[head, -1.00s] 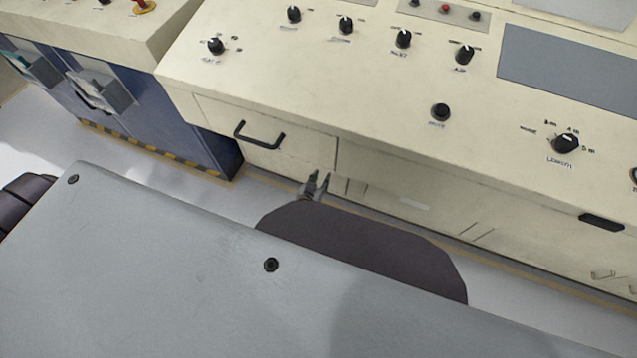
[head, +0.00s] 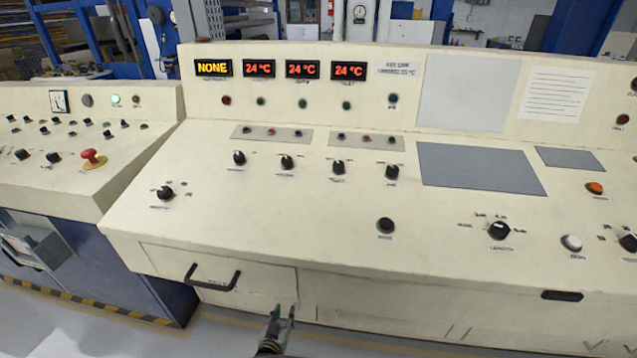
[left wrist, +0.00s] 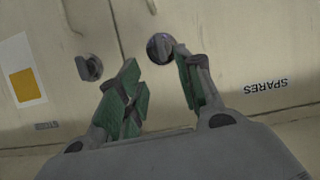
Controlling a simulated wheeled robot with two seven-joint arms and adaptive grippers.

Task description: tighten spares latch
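In the left wrist view, a dark round latch knob (left wrist: 160,48) with a raised grip sits on the cream panel. The SPARES label (left wrist: 265,86), upside down in this view, is on the same panel to its right. My left gripper (left wrist: 156,60) is open, its green-padded fingers apart. The knob shows just beyond the fingertips, close to the right one; I cannot tell whether they touch. In the head view my left gripper (head: 279,318) is low in front of the console, and the latch cannot be made out there. My right gripper is not in view.
A second dark knob (left wrist: 88,67) sits left of the gripper across a panel seam. A yellow-and-white sticker (left wrist: 24,76) is farther left. The console (head: 300,225) overhangs its front panels. A black handle (head: 212,278) projects left of my gripper.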

